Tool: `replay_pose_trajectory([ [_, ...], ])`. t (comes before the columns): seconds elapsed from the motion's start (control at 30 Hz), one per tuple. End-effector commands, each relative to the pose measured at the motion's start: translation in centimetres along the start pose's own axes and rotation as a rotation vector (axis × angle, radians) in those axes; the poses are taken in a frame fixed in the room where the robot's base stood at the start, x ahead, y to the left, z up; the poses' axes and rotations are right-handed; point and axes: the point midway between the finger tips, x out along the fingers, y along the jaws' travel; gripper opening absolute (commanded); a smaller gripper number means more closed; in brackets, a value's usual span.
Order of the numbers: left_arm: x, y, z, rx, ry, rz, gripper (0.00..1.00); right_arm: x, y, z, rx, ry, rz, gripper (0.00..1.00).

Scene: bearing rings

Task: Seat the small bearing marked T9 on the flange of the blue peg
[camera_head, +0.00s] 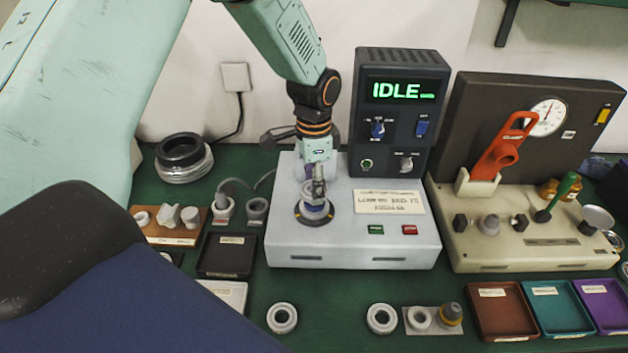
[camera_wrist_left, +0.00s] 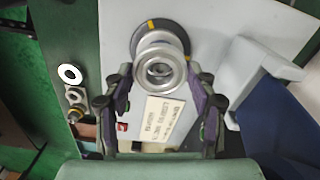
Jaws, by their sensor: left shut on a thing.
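My left gripper (camera_head: 316,201) reaches down over the pale grey machine box and is shut on a grey metal bearing ring (camera_head: 315,211). In the left wrist view the ring (camera_wrist_left: 160,69) shows between the fingertips of the gripper (camera_wrist_left: 160,90). It is over or at a dark round disc with yellow marks (camera_wrist_left: 178,32) on the box top; I cannot tell whether they touch. The T9 mark is not legible. No blue peg shows clearly; the ring and gripper cover the disc's middle. My right gripper is not in view.
Loose rings lie in front (camera_head: 282,318) (camera_head: 382,318). A small plate (camera_head: 416,331) carries a ring and a yellow-grey part. Brown (camera_head: 476,318), teal (camera_head: 528,300) and purple (camera_head: 584,300) trays stand right. The IDLE display unit (camera_head: 400,100) rises behind the box. A dark blue shape blocks the lower left.

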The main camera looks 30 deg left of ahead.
Motion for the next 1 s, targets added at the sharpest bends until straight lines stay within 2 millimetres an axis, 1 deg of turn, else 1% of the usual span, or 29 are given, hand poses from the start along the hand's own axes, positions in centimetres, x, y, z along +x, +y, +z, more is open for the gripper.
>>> replay_pose_trajectory([
  [1.0,2.2,0.0,0.0,0.000,0.001,-0.001,0.16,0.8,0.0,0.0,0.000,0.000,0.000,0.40],
])
